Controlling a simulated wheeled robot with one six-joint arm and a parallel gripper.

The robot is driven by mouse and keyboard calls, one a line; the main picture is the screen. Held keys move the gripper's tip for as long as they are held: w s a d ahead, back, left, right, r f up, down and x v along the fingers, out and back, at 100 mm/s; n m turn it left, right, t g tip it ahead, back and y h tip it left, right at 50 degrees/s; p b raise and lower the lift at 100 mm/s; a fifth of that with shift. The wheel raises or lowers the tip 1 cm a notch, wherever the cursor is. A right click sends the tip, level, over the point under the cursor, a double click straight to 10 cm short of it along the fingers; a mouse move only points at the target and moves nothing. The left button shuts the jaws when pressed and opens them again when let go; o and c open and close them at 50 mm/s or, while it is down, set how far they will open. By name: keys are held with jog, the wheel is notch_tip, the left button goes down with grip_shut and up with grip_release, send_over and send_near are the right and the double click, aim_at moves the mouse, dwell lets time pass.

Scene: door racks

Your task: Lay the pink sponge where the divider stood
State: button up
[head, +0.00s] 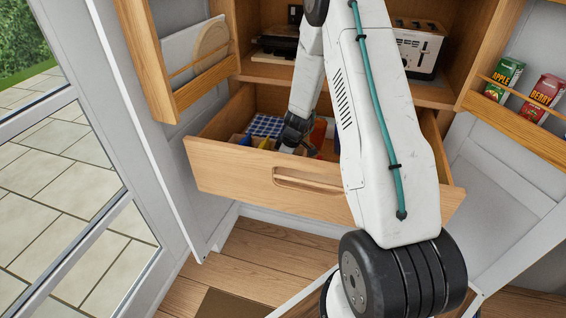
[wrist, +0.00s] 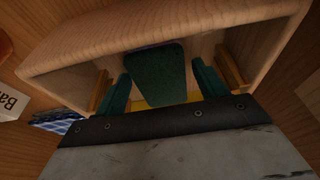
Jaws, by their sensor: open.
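My gripper (head: 289,144) reaches down into the open drawer (head: 245,172) in the head view. In the wrist view its two teal fingers stand apart, at the left and right. Between them is a dark green, rough-faced block (wrist: 156,76), inside a wooden compartment (wrist: 75,64). A thin pale edge shows at its far end. I cannot tell whether this is the scouring face of the pink sponge; no clearly pink surface shows. A yellow surface (wrist: 158,101) shows below the block. The fingers do not visibly press on it. No divider can be made out.
A blue checked cloth (head: 266,125) lies in the drawer at left; red-orange things (head: 318,133) stand right of my gripper. A toaster (head: 418,48) is on the shelf above. Door racks (head: 200,75) (head: 515,125) flank the cabinet.

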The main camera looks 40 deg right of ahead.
jog(key=v, duration=1.2)
jog(key=s+a+r+m, duration=0.1)
jog(key=s+a+r, duration=0.4)
jog(key=a+r, duration=0.3)
jog(key=s+a+r+m, duration=0.1)
jog(key=s+a+r, duration=0.45)
jog(key=r, duration=0.45)
jog(key=s+a+r+m+h, duration=0.1)
jog(key=s+a+r+m, duration=0.1)
jog(key=s, duration=0.9)
jog(key=s+a+r+m+g, duration=0.1)
jog(key=s+a+r+m, duration=0.2)
jog(key=s, duration=0.8)
notch_tip(320, 180, up, 2)
jog(key=shift+a+r+m+h, duration=0.1)
jog(key=shift+a+m+h, duration=0.25)
jog(key=shift+a, duration=0.8)
